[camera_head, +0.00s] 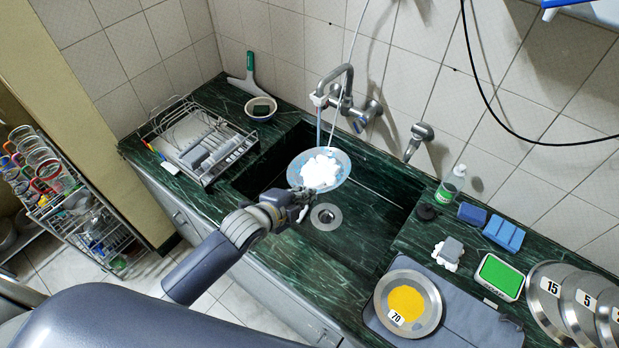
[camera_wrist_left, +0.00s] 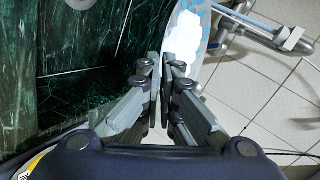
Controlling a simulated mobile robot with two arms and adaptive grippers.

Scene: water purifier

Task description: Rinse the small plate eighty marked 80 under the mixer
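The plate (camera_head: 339,160) is light with a blue patch and a heap of white foam. No 80 mark is readable on it. It is tilted over the sink (camera_head: 375,197). My left gripper (camera_head: 303,194) is shut on its near rim; in the left wrist view the fingers (camera_wrist_left: 167,64) meet at the edge of the plate (camera_wrist_left: 185,68). The mixer (camera_head: 345,92) is on the wall behind, its spout above the plate. A thin bluish stream (camera_head: 319,127) runs from the spout down toward the plate. My right gripper is not in view.
A wire dish rack (camera_head: 190,142) stands left of the sink. At right are a soap bottle (camera_head: 452,184), blue sponges (camera_head: 503,233), a metal plate marked 70 (camera_head: 432,318) on a grey mat, and several leaning metal plates (camera_head: 548,300). The sink floor around the drain (camera_head: 326,217) is clear.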

